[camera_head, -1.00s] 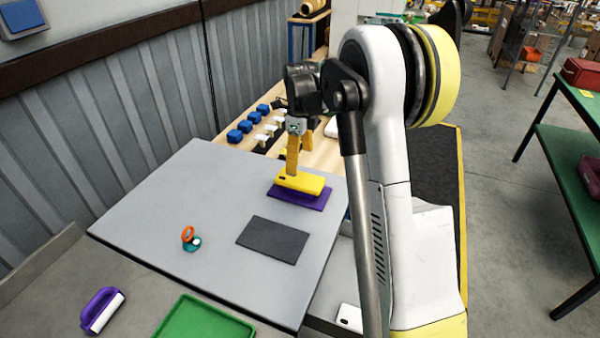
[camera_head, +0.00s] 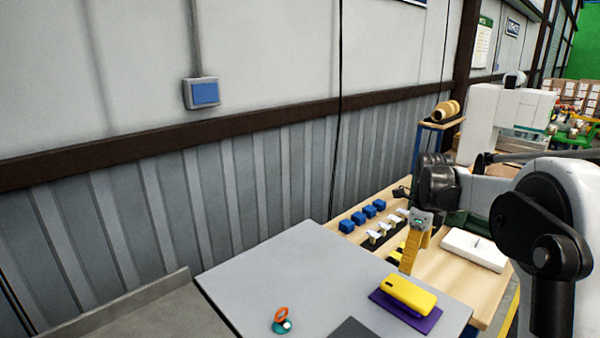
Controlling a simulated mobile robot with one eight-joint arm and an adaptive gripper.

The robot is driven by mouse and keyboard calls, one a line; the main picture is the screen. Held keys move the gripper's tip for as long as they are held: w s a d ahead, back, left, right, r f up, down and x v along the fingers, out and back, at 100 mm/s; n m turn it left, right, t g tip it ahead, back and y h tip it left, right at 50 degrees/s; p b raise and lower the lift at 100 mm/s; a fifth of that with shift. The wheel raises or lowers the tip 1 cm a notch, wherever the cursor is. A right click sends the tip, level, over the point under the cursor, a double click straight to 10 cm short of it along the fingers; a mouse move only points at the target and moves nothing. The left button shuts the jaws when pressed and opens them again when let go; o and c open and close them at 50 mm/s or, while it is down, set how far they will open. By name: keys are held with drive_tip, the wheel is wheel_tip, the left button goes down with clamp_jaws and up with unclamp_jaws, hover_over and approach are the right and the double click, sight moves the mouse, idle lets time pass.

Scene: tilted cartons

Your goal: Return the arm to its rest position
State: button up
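My gripper (camera_head: 408,268) has yellow-orange fingers pointing down, above the far edge of the grey table (camera_head: 290,270). It holds nothing that I can see. The fingers overlap from this side, so their gap is hidden. A yellow phone-like block (camera_head: 411,293) lies on a purple pad (camera_head: 424,322) just below and right of the fingertips, apart from them. My arm reaches in from the right edge of the view.
Blue blocks (camera_head: 359,218) and white pieces (camera_head: 388,227) stand in rows on a wooden bench (camera_head: 455,275) behind the table. A white box (camera_head: 474,248) lies there too. An orange and teal item (camera_head: 281,320) and a dark pad (camera_head: 352,329) are on the table.

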drive_tip(key=s+a+r+n+t, duration=0.2)
drive_tip(key=s+a+r+n, duration=0.4)
drive_tip(key=s+a+n, duration=0.1)
drive_tip(key=s+a+f+n+t, duration=0.1)
drive_tip(key=s+a+n, duration=0.2)
drive_tip(key=s+n, duration=0.3)
drive_tip(key=s+a+f+n+t, duration=0.1)
drive_tip(key=s+a+n+t, duration=0.1)
drive_tip(key=s+n, duration=0.5)
drive_tip(key=s+a+f+n+t+b, duration=0.1)
drive_tip(key=s+a+n, duration=0.4)
drive_tip(key=s+n, duration=0.1)
drive_tip(key=shift+s+f+n+t, duration=0.25)
drive_tip(key=shift+n+t, duration=0.15)
drive_tip(key=shift+n, duration=0.1)
